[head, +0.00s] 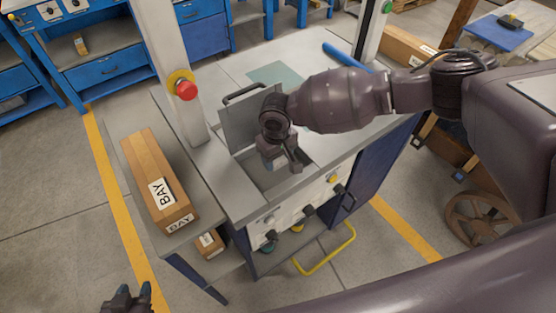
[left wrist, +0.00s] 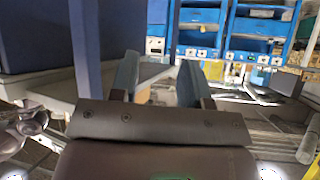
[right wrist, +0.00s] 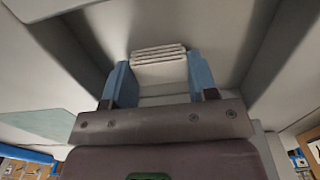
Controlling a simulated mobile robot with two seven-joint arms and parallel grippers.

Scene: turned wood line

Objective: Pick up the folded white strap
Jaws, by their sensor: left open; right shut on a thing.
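The folded white strap (right wrist: 160,54) shows in the right wrist view as a stack of flat white folds. It lies between the two blue fingertips of my right gripper (right wrist: 160,78), which is shut on it. In the head view my right gripper (head: 286,164) reaches down into an open recess in the grey machine top (head: 210,172), and I cannot make out the strap there. My left gripper (head: 133,293) is low at the bottom left of the head view, away from the machine. In the left wrist view (left wrist: 158,82) its fingers are apart and empty.
A raised lid (head: 240,122) with a handle stands behind the recess. A long cardboard box (head: 152,170) marked BAY lies on the side shelf. A post with a red button (head: 186,91) rises beside the recess. A yellow rail (head: 330,258) sticks out low in front.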

